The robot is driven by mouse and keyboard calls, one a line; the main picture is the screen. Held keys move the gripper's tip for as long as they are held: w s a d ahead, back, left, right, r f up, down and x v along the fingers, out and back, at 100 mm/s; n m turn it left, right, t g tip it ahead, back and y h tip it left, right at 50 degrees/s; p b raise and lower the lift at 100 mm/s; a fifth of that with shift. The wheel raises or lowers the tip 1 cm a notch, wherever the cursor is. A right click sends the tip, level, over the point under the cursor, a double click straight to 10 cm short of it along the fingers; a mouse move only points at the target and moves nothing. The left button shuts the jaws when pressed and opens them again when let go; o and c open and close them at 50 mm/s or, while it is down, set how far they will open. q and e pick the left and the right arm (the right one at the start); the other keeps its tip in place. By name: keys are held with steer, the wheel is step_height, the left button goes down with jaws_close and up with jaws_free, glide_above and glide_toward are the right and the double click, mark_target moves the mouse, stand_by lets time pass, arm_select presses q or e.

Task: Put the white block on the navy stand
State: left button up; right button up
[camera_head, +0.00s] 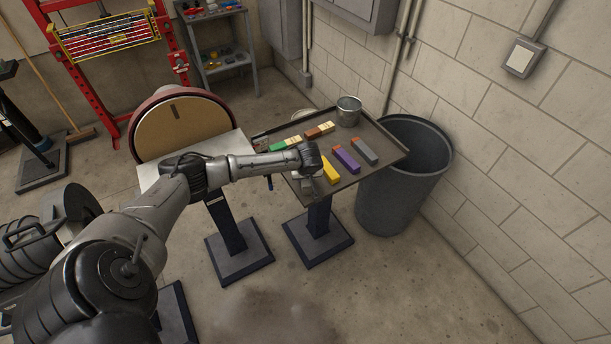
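My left arm reaches across from the lower left, and its gripper end (309,160) is over the near left part of a dark tray-topped table. Its fingers are hidden behind the wrist, so I cannot tell if they hold anything. No separate white block is clear. A green block with a whitish end (285,144) and a brown block with a cream end (319,130) lie at the tray's back. A yellow block (331,169) is just right of the gripper. Navy pedestals with square bases hold up the tray table (319,214) and the neighbouring table (228,225). My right gripper is out of view.
Purple (346,159) and grey (364,151) blocks lie on the tray (385,163). A metal bucket (348,111) stands at its back corner. A large grey bin (400,190) stands right of it, by the wall. A round disc machine (180,128) is at the left.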

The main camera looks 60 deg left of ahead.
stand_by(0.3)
arm_select(q)
steer(key=o, duration=1.1)
steer(key=p+v, duration=0.2)
steer(key=v, duration=0.8)
steer(key=s+d+f+m+h, duration=0.1)
steer(key=s+d+f+m, duration=0.2)
steer(key=d, duration=0.4)
steer(key=s+d+f+m+h, duration=0.1)
steer(key=s+d+f+m, duration=0.25)
steer(key=d, duration=0.45)
steer(key=s+d+f+m+h, duration=0.1)
steer(key=s+d+f+m, duration=0.2)
steer(key=d, duration=0.4)
steer(key=s+d+r+m, duration=0.1)
steer(key=s+d+m, duration=0.1)
steer(key=s, duration=0.3)
steer(key=s+d+r+m+t, duration=0.1)
steer(key=s+d, duration=0.2)
steer(key=s, duration=0.2)
steer(key=s+d+r+m+h, duration=0.1)
steer(key=s+d+m, duration=0.1)
steer(key=s, duration=0.4)
steer(key=shift+s+d+r+m+t, duration=0.15)
steer(key=shift+d+m+t, duration=0.25)
steer(key=shift+d, duration=0.3)
